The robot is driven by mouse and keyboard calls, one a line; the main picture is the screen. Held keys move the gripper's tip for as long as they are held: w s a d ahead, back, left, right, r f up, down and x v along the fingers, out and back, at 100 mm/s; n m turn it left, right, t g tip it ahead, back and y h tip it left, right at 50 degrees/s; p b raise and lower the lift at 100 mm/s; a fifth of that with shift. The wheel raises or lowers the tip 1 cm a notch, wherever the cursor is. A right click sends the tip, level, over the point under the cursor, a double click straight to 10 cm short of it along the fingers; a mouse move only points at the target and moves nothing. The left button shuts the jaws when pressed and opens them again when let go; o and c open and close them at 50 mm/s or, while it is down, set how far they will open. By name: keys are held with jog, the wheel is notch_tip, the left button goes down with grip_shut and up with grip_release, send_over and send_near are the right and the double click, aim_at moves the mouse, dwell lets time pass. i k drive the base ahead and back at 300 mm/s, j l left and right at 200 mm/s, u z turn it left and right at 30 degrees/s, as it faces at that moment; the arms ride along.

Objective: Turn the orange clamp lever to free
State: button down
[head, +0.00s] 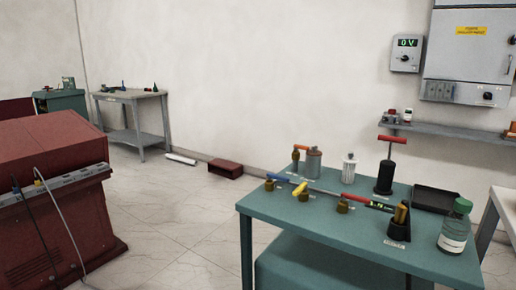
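I see no part that I can surely name as the orange clamp lever. A small orange lever-like handle (300,148) shows at the back left of the teal table (335,232), beside a grey metal can (313,163); I cannot tell whether it is the clamp lever. A dark red tank (50,160), perhaps the transformer, stands at the left with a grey strip and cables on its near side; no orange lever shows on it. My gripper is not in view.
The teal table also holds blue (277,177), yellow (300,189) and red (354,199) levers, a black pump with a red T-handle (391,140) and a green-capped bottle (456,226). A dark red box (225,168) lies by the wall. Open floor (180,225) separates tank and table.

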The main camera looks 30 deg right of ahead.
aim_at(296, 147)
jog(key=z, duration=1.2)
jog(key=i+j, duration=2.6)
jog(key=i+j+z, duration=0.1)
jog(key=z, duration=0.25)
jog(key=i+j+z, duration=0.1)
jog(key=j+z, duration=0.35)
jog(key=z, duration=0.8)
jog(key=i+j, duration=0.05)
